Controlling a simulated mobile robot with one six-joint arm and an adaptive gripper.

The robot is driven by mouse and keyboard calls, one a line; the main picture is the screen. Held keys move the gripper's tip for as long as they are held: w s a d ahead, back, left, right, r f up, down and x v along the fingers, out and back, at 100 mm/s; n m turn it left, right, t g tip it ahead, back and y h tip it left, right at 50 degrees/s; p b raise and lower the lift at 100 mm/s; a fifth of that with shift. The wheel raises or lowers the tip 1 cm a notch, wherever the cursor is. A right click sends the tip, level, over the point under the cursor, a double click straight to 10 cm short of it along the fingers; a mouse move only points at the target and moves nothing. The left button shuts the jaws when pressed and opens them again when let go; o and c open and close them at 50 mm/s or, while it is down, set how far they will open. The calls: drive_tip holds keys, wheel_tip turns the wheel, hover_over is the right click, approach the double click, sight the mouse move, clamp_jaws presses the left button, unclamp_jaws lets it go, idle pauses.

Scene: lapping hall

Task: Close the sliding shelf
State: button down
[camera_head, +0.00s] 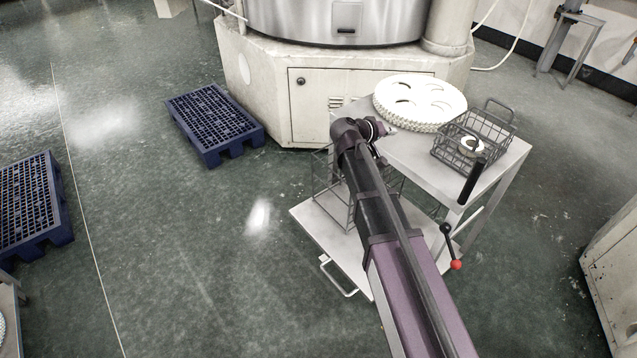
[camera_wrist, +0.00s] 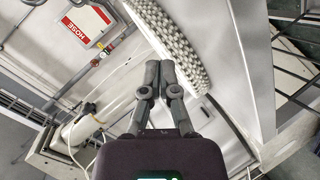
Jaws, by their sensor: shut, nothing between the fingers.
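The sliding shelf (camera_head: 311,224) is the low pale board of the metal cart, and it sticks out from under the cart's top toward the lower left. Its white bar handle (camera_head: 338,278) is at the front edge. A wire basket (camera_head: 333,190) stands on it, partly hidden behind my arm, which also covers much of the shelf. My gripper (camera_head: 389,130) is above the cart's top, beside the white toothed disc (camera_head: 418,99), well above the shelf. In the wrist view my gripper (camera_wrist: 160,67) is shut and empty, and the disc's toothed rim (camera_wrist: 172,40) is close by.
On the cart's top (camera_head: 408,150) stands a wire basket (camera_head: 487,128) with a round part. A lever with a red knob (camera_head: 456,264) is at the cart's right side. Blue pallets (camera_head: 213,120) lie left. The floor left of the shelf is clear. A big machine stands behind.

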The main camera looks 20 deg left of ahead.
drive_tip(key=s+a+f+n+t+h+b, duration=0.1)
drive_tip(key=s+a+f+n+b, duration=0.2)
drive_tip(key=a+f+n+b, duration=0.35)
drive_tip(key=s+a+f+n+t+b, duration=0.1)
drive_tip(key=s+a+f+n+b, duration=0.25)
drive_tip(key=a+n+b, duration=0.45)
drive_tip(key=n+t+b, duration=0.2)
drive_tip(key=n+b, duration=0.7)
drive_tip(key=n, duration=0.1)
approach(323, 169)
drive_tip(key=v, duration=0.6)
drive_tip(key=shift+s+a+f+h, duration=0.15)
drive_tip(key=shift+f+h, duration=0.1)
drive_tip(key=shift+h, duration=0.15)
drive_tip(key=x, duration=1.4)
drive_tip(key=shift+a, duration=0.1)
